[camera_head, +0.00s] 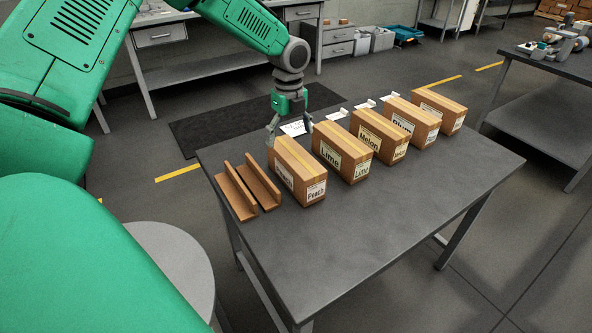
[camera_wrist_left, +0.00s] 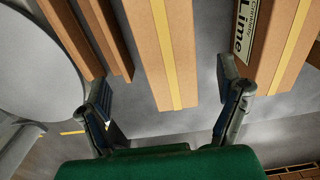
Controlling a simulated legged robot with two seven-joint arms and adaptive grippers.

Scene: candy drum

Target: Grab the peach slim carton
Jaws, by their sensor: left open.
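The peach carton (camera_head: 297,172) is a slim brown box with white "Peach" labels, standing on the grey table at the left end of a row of cartons. In the left wrist view the peach carton (camera_wrist_left: 167,50), with a yellow tape strip along its top, lies between the two fingers. My left gripper (camera_head: 289,130) is open above the far end of the peach carton, its fingers spread to either side. It also shows in the left wrist view (camera_wrist_left: 165,104). I cannot tell whether a finger touches the carton. My right gripper is not in view.
The Lime carton (camera_head: 341,153) stands close to the right, then the Melon carton (camera_head: 379,137) and others. Two brown angled rails (camera_head: 248,187) lie just left of the peach carton. White cards lie behind the row. The table's front and right (camera_head: 400,205) are clear.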

